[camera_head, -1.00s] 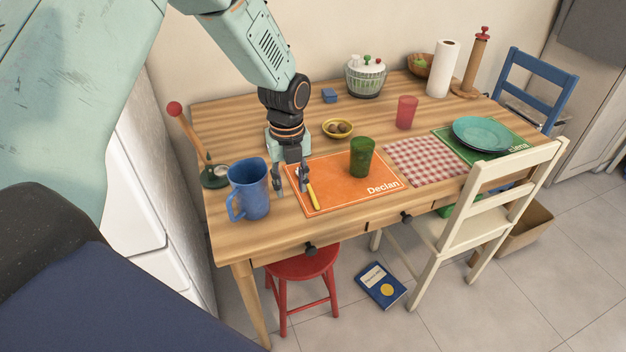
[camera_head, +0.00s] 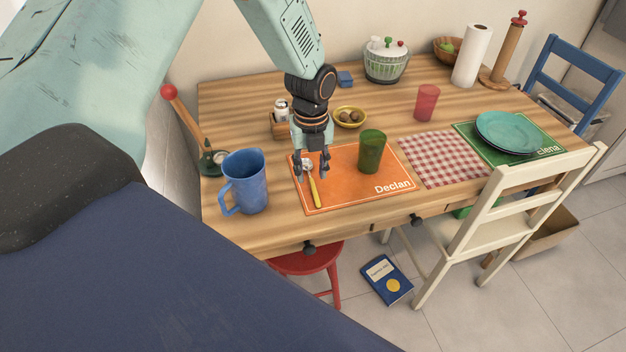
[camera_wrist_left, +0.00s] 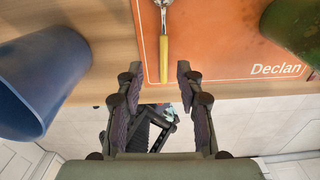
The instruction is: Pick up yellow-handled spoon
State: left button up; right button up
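The yellow-handled spoon (camera_head: 315,190) lies on the left part of the orange "Declan" placemat (camera_head: 349,193), with its metal bowl toward the back and its handle toward the front edge. In the left wrist view the spoon's yellow handle (camera_wrist_left: 163,60) points down between the spread fingers; its bowl is partly cut off at the top. My left gripper (camera_head: 311,177) is open and empty, just above the spoon near its bowl end. In the left wrist view my left gripper (camera_wrist_left: 158,78) has a finger on each side of the handle's line. My right gripper is not in view.
A blue pitcher (camera_head: 246,182) stands close left of the placemat. A green cup (camera_head: 371,152) stands on the placemat to the right. A yellow bowl (camera_head: 349,117) and a shaker in a wooden holder (camera_head: 281,121) are behind. The table front is clear.

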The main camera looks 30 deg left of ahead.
aim_at(314, 187)
pick_arm(q)
jog(key=f, duration=0.4)
jog(key=shift+w+d+f+b, duration=0.2)
jog(key=shift+w+f+b, duration=0.05)
jog(key=shift+f+b, duration=0.05)
jog(key=shift+s, duration=0.1)
jog(key=shift+a, duration=0.1)
jog(key=shift+c, duration=0.5)
grip_shut()
